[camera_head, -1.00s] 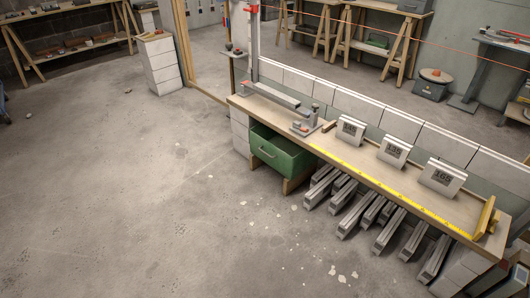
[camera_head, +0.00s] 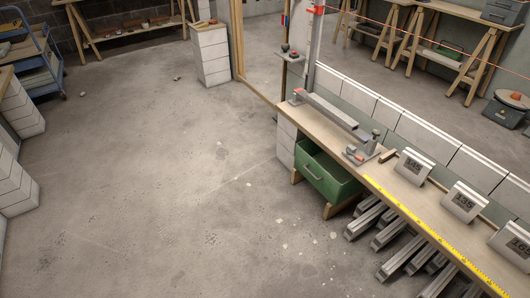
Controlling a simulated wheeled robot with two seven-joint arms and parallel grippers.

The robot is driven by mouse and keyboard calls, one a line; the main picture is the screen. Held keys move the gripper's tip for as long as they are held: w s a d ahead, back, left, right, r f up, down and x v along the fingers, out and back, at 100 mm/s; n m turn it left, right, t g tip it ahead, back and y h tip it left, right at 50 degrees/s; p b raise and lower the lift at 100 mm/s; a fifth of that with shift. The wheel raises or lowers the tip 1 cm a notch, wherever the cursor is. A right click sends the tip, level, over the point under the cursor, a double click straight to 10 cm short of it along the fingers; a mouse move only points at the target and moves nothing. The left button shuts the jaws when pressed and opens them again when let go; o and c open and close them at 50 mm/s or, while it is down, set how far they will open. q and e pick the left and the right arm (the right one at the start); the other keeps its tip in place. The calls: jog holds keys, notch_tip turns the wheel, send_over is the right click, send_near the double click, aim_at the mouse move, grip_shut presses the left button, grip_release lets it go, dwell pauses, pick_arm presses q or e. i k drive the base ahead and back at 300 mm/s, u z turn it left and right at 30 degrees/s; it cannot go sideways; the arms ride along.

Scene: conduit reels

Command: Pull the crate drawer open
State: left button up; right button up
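The green crate drawer (camera_head: 326,181) sits under the left end of the long wooden bench, right of centre in the head view. Neither of my grippers is in the view, and nothing touches the drawer.
The bench (camera_head: 405,190) holds a yellow measuring strip, numbered blocks (camera_head: 413,167) and a metal tool. Grey channel pieces (camera_head: 393,240) lie beneath it, right of the drawer. A blue cart (camera_head: 38,62) stands far left. The floor (camera_head: 180,190) before the drawer is mostly clear.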

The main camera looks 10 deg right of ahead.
aim_at(332, 180)
jog(key=u, duration=0.15)
jog(key=i, duration=2)
jog(key=z, duration=0.65)
